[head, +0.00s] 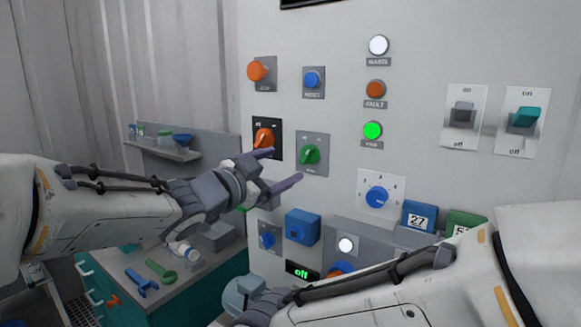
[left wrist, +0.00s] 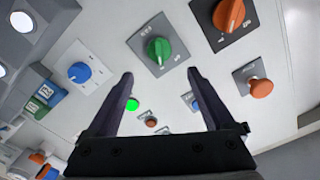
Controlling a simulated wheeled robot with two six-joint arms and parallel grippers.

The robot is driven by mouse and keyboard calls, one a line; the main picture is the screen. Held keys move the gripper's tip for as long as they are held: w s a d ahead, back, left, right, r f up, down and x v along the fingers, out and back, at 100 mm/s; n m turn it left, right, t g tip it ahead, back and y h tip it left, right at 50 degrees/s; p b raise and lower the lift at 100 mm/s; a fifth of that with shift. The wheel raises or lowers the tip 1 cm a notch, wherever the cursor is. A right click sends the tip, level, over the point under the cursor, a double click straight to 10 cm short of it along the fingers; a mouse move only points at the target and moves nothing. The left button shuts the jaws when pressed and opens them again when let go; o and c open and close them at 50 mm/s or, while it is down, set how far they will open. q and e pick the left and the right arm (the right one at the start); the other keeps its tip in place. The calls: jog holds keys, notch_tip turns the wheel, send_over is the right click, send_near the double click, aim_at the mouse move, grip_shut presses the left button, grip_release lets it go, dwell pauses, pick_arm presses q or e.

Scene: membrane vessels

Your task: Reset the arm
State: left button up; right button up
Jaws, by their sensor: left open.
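My left arm (head: 110,205) reaches in from the left in the head view. My left gripper (head: 284,168) is open and empty in front of the control panel (head: 420,60), near the green knob (head: 310,154) and the red-orange knob (head: 264,138). In the left wrist view my left gripper (left wrist: 160,85) shows two dark fingers spread apart, with the green knob (left wrist: 158,50) beyond and between them. The fingers appear apart from the knobs. My right arm (head: 390,295) crosses the lower right of the head view; its fingertips are not visible.
The panel carries an orange button (head: 258,71), a blue dial (head: 377,197), toggle switches (head: 463,115) and a blue box (head: 302,227). At lower left, a teal cabinet (head: 190,295) holds small tools, below a shelf (head: 165,150). Open space lies between the panel and my left arm.

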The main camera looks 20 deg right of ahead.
pick_arm(q)
jog(key=shift+s+a, duration=0.25)
jog(key=shift+a, duration=0.05)
jog(key=s+a+f+n+g+y, duration=0.1)
jog(key=s+a+f+n+y, duration=0.3)
jog(key=f, duration=0.4)
jog(key=s+a+f+n+g+y, duration=0.1)
jog(key=s+a+f+n+y, duration=0.2)
jog(key=a+f+y, duration=0.35)
jog(key=s+a+f+g+y, duration=0.1)
jog(key=s+a+f+g, duration=0.2)
jog(key=s, duration=0.4)
jog(key=s+a+f+n+g, duration=0.1)
jog(key=s+a+f+g, duration=0.2)
jog(key=s+f, duration=0.3)
jog(key=s+a+f+n+g+y, duration=0.1)
jog(key=s+a+f+g, duration=0.2)
jog(key=s, duration=0.7)
jog(key=shift+f+y, duration=0.35)
jog(key=shift+f, duration=0.55)
